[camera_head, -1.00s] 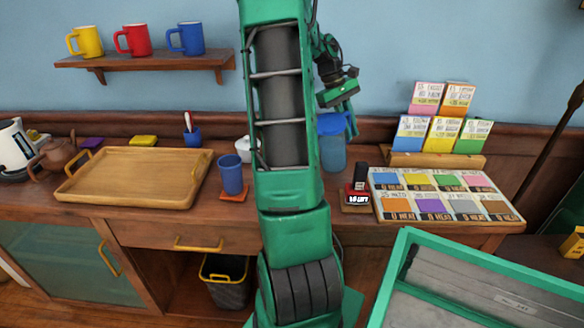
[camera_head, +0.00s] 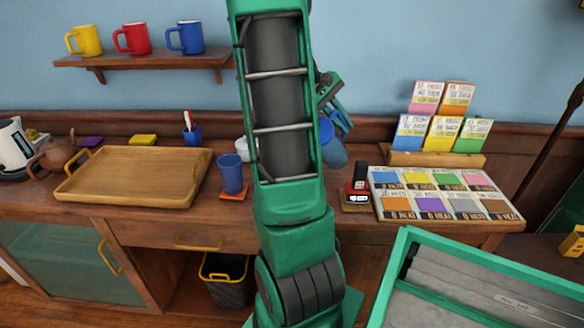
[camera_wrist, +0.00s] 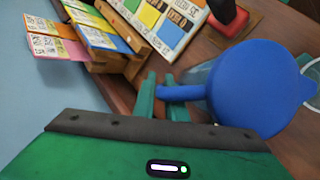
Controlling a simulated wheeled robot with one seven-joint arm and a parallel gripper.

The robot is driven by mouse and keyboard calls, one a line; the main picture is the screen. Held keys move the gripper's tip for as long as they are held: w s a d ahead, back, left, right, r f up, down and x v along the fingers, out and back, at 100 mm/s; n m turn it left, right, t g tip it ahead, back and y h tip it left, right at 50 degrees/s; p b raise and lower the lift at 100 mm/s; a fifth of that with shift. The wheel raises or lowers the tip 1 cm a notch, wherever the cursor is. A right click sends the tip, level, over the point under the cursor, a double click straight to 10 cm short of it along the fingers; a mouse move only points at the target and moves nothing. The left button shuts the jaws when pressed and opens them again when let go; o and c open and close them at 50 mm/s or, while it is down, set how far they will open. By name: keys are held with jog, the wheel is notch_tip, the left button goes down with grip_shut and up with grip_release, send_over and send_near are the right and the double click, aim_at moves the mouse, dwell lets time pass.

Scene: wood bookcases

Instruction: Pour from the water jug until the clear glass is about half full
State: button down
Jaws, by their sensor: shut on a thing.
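The water jug (camera_head: 336,155) has a translucent blue body, a blue lid and a blue handle. In the head view it hangs behind my arm, tilted with its top to the left. My gripper (camera_wrist: 161,98) is shut on the jug's handle (camera_wrist: 182,92); the jug's blue lid (camera_wrist: 258,88) fills the right of the wrist view. A blue tumbler (camera_head: 231,174) stands upright on an orange coaster, left of my arm. No water stream shows.
A wooden tray (camera_head: 135,181) lies on the left of the counter. A white vessel (camera_head: 243,148) is partly behind my arm. A red and black stamp (camera_head: 357,190) and a board of coloured cards (camera_head: 442,194) are on the right. A card rack (camera_head: 437,160) stands behind them.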

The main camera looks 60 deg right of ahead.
jog(key=shift+w+a+r+g+h, duration=0.15)
jog(key=shift+a+r+g+h, duration=0.25)
jog(key=shift+h, duration=0.2)
dwell(0.7)
jog(key=shift+w+a+r+m+g+h+p, duration=0.1)
jog(key=shift+a+r+m+g+h+p, duration=0.25)
jog(key=shift+r+h, duration=0.4)
jog(key=shift+w+a+r+m+g+h+p, duration=0.15)
jog(key=shift+a+r+h+p, duration=0.25)
jog(key=shift+r, duration=0.55)
dwell(2.8)
